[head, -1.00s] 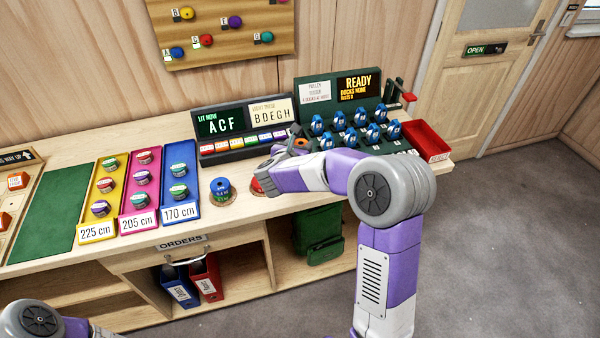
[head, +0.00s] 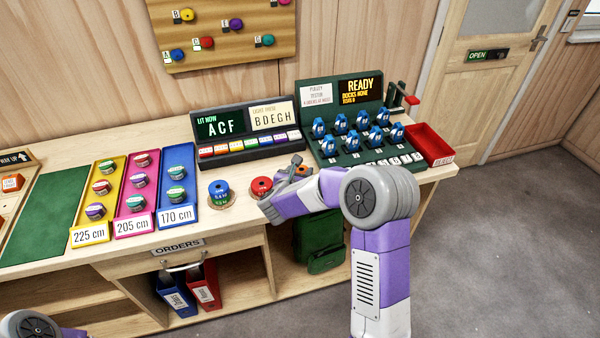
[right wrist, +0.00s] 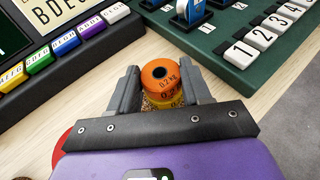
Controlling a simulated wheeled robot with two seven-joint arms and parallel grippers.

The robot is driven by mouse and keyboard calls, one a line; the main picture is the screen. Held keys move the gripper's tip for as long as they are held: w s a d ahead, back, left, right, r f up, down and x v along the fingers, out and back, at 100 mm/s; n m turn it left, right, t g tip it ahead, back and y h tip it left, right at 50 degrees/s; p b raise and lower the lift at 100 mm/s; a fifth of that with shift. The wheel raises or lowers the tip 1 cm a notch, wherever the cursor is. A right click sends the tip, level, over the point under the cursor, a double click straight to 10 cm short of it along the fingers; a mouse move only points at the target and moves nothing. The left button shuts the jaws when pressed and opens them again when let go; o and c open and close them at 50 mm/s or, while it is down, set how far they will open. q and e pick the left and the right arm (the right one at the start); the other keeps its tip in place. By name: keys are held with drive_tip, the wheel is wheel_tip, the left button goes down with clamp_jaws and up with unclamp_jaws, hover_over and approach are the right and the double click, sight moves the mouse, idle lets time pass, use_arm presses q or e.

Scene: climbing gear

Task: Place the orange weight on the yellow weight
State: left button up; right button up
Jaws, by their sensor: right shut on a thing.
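The orange weight (right wrist: 160,75), a short cylinder with a hole in its top, sits between the fingers of my right gripper (right wrist: 160,88) in the right wrist view. The gripper is shut on it. The yellow weight (right wrist: 167,103) shows directly below, lined up with it. They look in contact, but a tiny gap cannot be ruled out. In the head view the orange weight (head: 303,171) is partly hidden by my right gripper (head: 296,174), low over the bench. My left gripper is out of view.
A red weight (head: 261,187) stands just left of the gripper, and a stack with a blue top (head: 219,188) stands further left. The dark letter console (head: 250,137) is behind. The green rack of blue devices (head: 345,150) and a red tray (head: 430,143) are to the right.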

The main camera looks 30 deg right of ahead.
drive_tip(key=o, duration=1.2)
drive_tip(key=shift+f, duration=0.1)
drive_tip(key=shift+s+a+r, duration=0.1)
drive_tip(key=shift+a+r, duration=0.1)
drive_tip(key=shift+r, duration=0.1)
drive_tip(key=p+v, duration=0.2)
drive_tip(key=v, duration=0.9)
drive_tip(key=shift+s+a, duration=0.2)
